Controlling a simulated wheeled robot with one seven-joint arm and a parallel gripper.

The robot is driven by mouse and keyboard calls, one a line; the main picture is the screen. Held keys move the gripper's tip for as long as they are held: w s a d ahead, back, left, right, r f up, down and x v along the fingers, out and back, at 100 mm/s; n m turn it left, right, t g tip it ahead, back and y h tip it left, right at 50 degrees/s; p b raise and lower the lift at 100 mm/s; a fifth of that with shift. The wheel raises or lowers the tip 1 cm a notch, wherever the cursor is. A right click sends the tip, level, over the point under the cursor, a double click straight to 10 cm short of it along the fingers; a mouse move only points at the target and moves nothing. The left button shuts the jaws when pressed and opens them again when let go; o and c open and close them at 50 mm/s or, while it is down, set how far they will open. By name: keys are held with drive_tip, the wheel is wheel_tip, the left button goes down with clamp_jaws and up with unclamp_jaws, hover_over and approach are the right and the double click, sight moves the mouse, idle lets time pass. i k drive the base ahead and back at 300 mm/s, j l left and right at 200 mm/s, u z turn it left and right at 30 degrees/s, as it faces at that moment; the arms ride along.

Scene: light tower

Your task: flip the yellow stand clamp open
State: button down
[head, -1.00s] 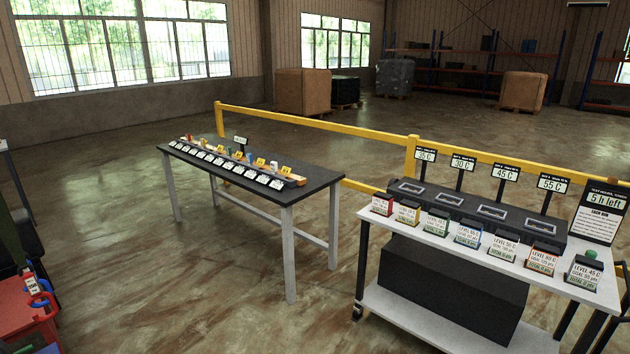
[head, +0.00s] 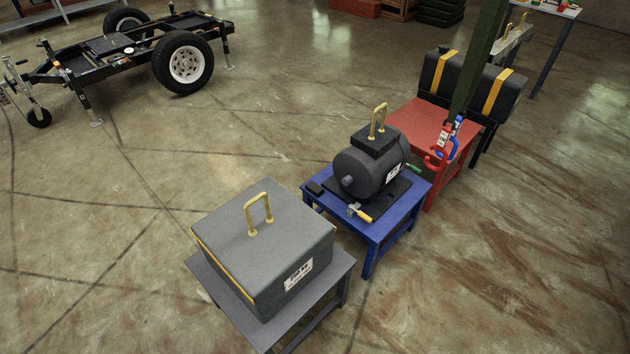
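A small metal clamp with a yellow handle (head: 364,217) sits at the near front edge of the blue stand (head: 386,222). Its handle points down to the right, and it is too small to tell whether the clamp is open or shut. A dark cylindrical machine (head: 361,176) with a yellow lifting loop (head: 378,120) rests on a black plate on this stand. A green-handled clamp (head: 413,168) shows at the plate's far right side. My gripper is not in view.
A grey box (head: 262,243) with a yellow loop stands on a grey table at front. A red stand (head: 418,122) with red and blue hooks, and a black tank (head: 470,82) with yellow straps, stand behind. A wheeled trailer frame (head: 125,55) is back left. Floor left is clear.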

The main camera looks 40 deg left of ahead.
sight(352, 209)
drive_tip(key=i+u, duration=0.25)
drive_tip(key=u, duration=0.2)
drive_tip(key=i+u, duration=0.2)
drive_tip(key=u, duration=0.2)
drive_tip(key=i+l+u, duration=0.2)
drive_tip(key=u, duration=0.25)
drive_tip(key=i+l+u, duration=0.15)
drive_tip(key=u, duration=0.3)
drive_tip(key=i+l+u, duration=0.15)
drive_tip(key=l+u, duration=0.3)
drive_tip(key=i+l+u, duration=0.1)
drive_tip(key=u, duration=0.3)
drive_tip(key=l+u, duration=0.45)
drive_tip(key=i+l+u, duration=0.1)
drive_tip(key=l+u, duration=0.6)
drive_tip(key=l, duration=0.15)
drive_tip(key=i, duration=0.05)
